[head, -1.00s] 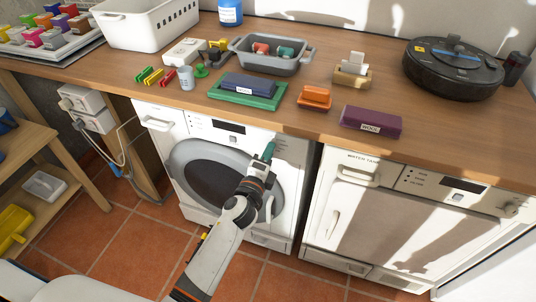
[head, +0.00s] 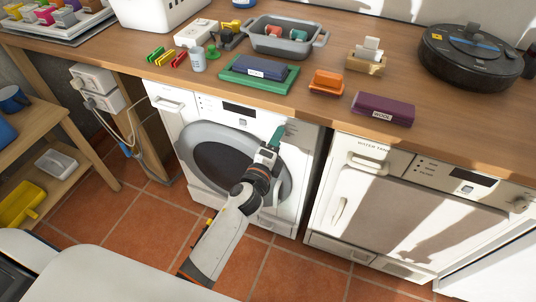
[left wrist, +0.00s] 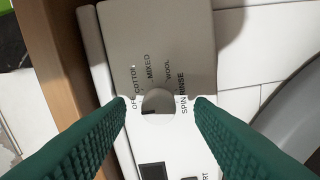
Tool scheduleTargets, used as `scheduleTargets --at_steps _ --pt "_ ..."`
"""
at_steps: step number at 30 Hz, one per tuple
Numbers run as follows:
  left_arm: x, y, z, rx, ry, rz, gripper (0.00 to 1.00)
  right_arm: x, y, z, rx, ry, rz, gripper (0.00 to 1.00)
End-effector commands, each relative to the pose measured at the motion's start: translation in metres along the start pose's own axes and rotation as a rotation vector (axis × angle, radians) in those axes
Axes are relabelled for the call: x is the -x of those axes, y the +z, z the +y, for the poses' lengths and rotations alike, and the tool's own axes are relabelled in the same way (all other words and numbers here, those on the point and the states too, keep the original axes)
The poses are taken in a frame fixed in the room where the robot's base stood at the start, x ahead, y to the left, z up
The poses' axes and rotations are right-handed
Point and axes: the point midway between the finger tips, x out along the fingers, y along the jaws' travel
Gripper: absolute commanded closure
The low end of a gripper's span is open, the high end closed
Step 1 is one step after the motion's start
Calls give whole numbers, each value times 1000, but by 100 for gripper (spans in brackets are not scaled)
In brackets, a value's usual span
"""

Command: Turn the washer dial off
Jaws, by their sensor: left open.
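The white washer (head: 187,112) stands under the wooden counter, with its round dark door and a small display. My left gripper (head: 278,136) has green fingers and is at the right end of the washer's control panel, hiding the dial in the head view. In the left wrist view the dial (left wrist: 158,103) is a round pale knob ringed by the words OFF, COTTON, MIXED, WOOL, RINSE and SPIN. The left gripper (left wrist: 159,101) is open, one fingertip on each side of the dial, with gaps showing. I cannot tell which word the dial points to. My right gripper is not in view.
A second machine (head: 400,200) marked WATER TANK stands to the right, with its own knob (head: 519,205). The counter (head: 330,120) overhangs the washer and holds a grey bin (head: 285,45), a purple box (head: 382,109) and a round black robot vacuum (head: 470,65).

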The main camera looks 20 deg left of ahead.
Motion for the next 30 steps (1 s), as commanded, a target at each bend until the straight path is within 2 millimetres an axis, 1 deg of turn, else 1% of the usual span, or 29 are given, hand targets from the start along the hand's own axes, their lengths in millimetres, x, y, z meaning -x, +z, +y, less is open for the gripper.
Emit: scheduleTargets --at_steps 1,5,9,12,15,18,21,30 --pt "10 0 0 1 -3 0 52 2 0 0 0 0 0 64" --pt "38 0 -2 1 -5 1 52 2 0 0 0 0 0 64" --pt "68 0 -2 2 -4 1 52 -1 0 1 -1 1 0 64" --pt "85 0 -2 2 -4 2 52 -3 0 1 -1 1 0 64" --pt "98 0 -2 2 -2 1 52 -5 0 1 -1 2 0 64" --pt "105 0 -1 1 -2 1 52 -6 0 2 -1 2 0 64" --pt "108 0 0 1 -1 1 52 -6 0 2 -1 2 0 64" --pt "108 0 0 1 -1 1 52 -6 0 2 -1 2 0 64"
